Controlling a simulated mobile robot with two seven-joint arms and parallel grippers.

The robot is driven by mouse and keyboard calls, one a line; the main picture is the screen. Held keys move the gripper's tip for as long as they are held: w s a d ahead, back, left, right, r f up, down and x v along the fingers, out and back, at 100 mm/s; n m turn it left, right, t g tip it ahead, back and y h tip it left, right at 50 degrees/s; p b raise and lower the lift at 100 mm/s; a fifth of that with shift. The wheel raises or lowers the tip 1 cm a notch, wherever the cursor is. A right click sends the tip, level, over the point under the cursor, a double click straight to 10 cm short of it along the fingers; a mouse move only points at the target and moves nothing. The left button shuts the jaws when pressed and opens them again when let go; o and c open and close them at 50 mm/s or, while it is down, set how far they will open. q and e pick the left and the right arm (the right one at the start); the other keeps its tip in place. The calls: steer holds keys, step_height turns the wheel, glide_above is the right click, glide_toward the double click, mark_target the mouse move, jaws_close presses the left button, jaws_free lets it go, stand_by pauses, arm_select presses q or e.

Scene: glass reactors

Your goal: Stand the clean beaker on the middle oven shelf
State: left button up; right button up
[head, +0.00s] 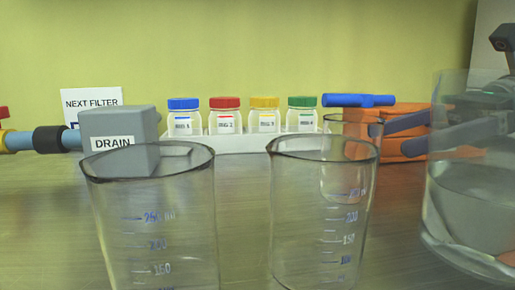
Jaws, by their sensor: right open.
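Two clear glass beakers with blue graduations stand upright side by side in the foreground, a left beaker (155,225) and a right beaker (320,220). Both look empty, and I cannot tell which is the clean one. Their bases are cut off by the lower edge. My right gripper (392,139) comes in from the right, partly seen through a large glass vessel. Its dark grey fingers are apart and point left, beyond the right beaker's right rim, with nothing seen held. My left gripper and the oven shelf are not in view.
The large glass vessel (470,210) stands at right. A smaller glass (350,122) stands behind the right beaker, near an orange object (400,110) and a blue handle (358,100). Several capped bottles sit in a white rack (240,144). A grey DRAIN block (120,125) stands behind the left beaker.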

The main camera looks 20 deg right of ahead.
steer(key=x, duration=0.5)
steer(key=shift+w+a+p, duration=0.2)
steer(key=shift+a+p, duration=0.1)
steer(key=shift+a, duration=0.05)
steer(key=shift+c, duration=0.2)
steer(key=c, duration=1.2)
